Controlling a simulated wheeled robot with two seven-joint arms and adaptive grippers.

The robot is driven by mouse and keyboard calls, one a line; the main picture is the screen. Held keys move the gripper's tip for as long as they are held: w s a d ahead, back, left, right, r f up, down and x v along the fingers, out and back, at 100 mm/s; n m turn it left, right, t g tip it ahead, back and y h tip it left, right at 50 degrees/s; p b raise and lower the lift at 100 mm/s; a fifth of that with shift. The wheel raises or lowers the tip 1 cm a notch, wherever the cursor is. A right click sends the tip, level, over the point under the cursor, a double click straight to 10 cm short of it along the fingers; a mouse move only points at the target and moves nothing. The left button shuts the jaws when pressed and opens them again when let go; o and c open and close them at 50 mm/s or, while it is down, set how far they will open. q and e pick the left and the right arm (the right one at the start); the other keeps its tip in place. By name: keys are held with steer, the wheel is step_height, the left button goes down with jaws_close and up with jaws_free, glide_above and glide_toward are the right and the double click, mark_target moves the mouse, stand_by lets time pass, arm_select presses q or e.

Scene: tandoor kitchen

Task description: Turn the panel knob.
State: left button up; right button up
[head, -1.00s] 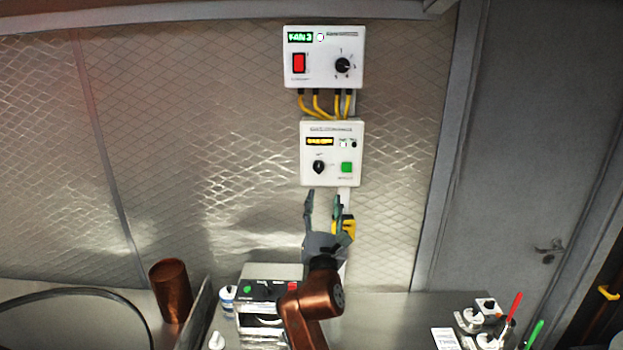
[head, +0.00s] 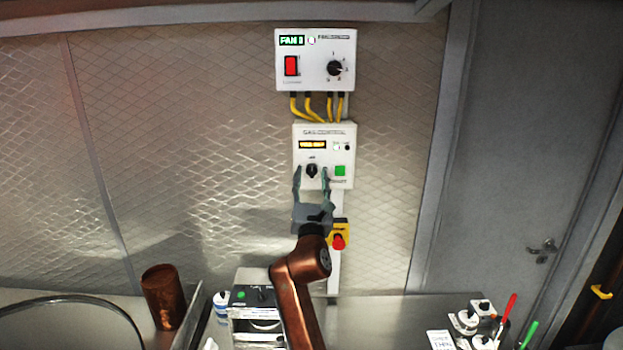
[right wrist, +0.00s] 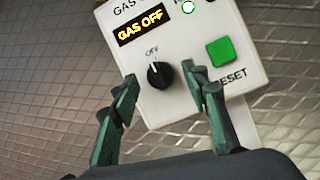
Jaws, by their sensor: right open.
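The gas control panel (head: 323,156) is a white box on the wall. Its black knob (head: 312,171) sits at the lower left of the box, and it also shows in the right wrist view (right wrist: 160,76), pointing up at the OFF mark. The display (right wrist: 140,25) reads GAS OFF. My right gripper (head: 311,172) is open, its fingers one on each side of the knob. In the right wrist view (right wrist: 158,82) the fingertips are apart from the knob. My left gripper is not in view.
A green reset button (right wrist: 220,51) is close to the right-hand finger. A fan box (head: 316,60) with a knob and red switch hangs above. A red emergency button (head: 339,242) on yellow is below. A copper cup (head: 161,296) stands on the counter.

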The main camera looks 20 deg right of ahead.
steer(key=shift+c, duration=0.6)
jaws_close()
